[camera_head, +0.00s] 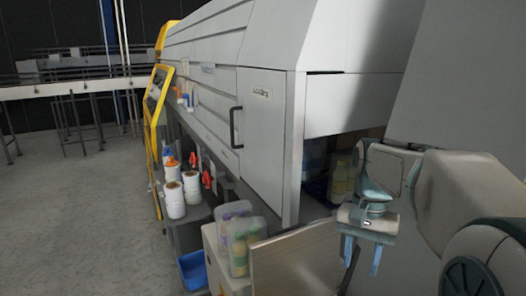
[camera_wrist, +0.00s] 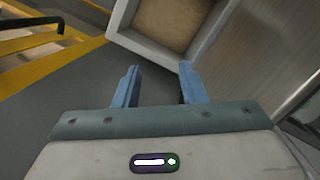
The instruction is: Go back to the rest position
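My gripper (camera_head: 361,256) hangs at the right in the head view, its two blue fingers pointing down. In the wrist view the fingers of my gripper (camera_wrist: 158,83) are spread apart with nothing between them. They are over the grey floor (camera_wrist: 75,78), short of a pale box-like frame. The arm is bent beside the open end of the packing machine (camera_head: 270,100).
Under the machine's raised side stand bottles (camera_head: 342,180). A wooden panel (camera_head: 295,262) is left of my gripper. Clear bins (camera_head: 240,238), white containers (camera_head: 173,198) and a blue bin (camera_head: 193,270) stand along the machine. The floor (camera_head: 85,220) at left is free.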

